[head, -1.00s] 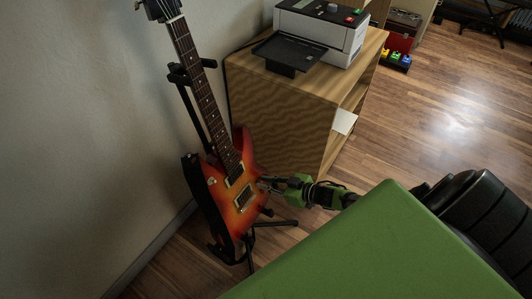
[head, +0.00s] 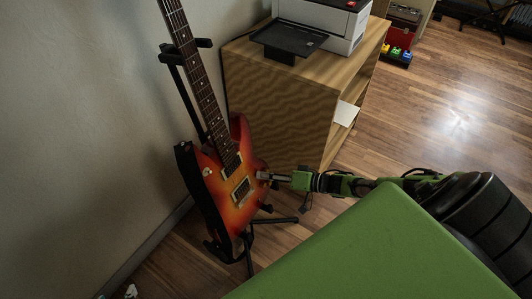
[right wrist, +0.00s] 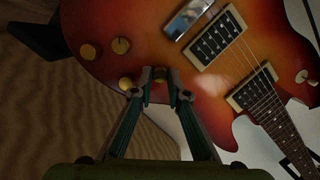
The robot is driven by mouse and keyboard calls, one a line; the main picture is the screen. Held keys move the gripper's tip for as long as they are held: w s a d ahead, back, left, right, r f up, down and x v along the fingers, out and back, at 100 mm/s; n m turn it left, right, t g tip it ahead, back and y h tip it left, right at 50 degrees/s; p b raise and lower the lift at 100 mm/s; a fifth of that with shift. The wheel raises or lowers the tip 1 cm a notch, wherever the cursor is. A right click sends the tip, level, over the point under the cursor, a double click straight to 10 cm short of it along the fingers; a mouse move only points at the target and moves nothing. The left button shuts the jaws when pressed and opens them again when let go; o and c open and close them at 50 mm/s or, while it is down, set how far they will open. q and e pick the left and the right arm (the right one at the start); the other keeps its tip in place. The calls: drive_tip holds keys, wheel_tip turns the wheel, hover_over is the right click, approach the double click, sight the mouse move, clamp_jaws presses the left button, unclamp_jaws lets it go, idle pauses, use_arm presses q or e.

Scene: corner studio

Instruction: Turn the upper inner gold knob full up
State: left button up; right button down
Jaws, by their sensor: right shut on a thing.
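The sunburst electric guitar (head: 215,186) leans on its black stand beside the wall in the head view. My right gripper (head: 262,176) reaches its right edge from the right. In the right wrist view the guitar body (right wrist: 140,20) fills the top. My right gripper (right wrist: 160,77) is shut on a gold knob (right wrist: 160,72), the one closest to the pickups, partly hidden between the fingertips. Three other gold knobs are clear of the fingers: one just left (right wrist: 126,83), one above it (right wrist: 121,45) and one farther left (right wrist: 88,51). My left gripper is not in view.
A wooden cabinet (head: 275,105) with a printer (head: 335,22) on top stands right behind the guitar. The stand's legs (head: 275,221) spread on the floor near my right arm. Open wood floor (head: 450,125) lies to the right.

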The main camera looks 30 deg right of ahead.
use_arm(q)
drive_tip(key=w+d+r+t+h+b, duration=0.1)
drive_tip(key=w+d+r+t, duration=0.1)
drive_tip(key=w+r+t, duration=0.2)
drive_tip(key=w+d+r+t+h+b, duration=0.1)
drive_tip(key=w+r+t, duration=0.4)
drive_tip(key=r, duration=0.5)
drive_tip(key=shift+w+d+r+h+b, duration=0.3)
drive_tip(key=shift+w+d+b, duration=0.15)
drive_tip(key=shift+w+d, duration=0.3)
use_arm(e)
drive_tip(key=shift+d+f+m+t+y, duration=0.1)
drive_tip(key=shift+m+t+y, duration=0.1)
drive_tip(key=shift+m, duration=1.1)
drive_tip(key=shift+f+m+t+y, duration=0.1)
drive_tip(key=shift+m+y, duration=0.1)
drive_tip(key=shift+m, duration=1.1)
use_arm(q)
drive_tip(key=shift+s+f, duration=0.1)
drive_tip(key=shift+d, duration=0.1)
use_arm(e)
drive_tip(key=c, duration=2)
unclamp_jaws()
drive_tip(key=shift+o, duration=0.2)
drive_tip(key=v, duration=1.2)
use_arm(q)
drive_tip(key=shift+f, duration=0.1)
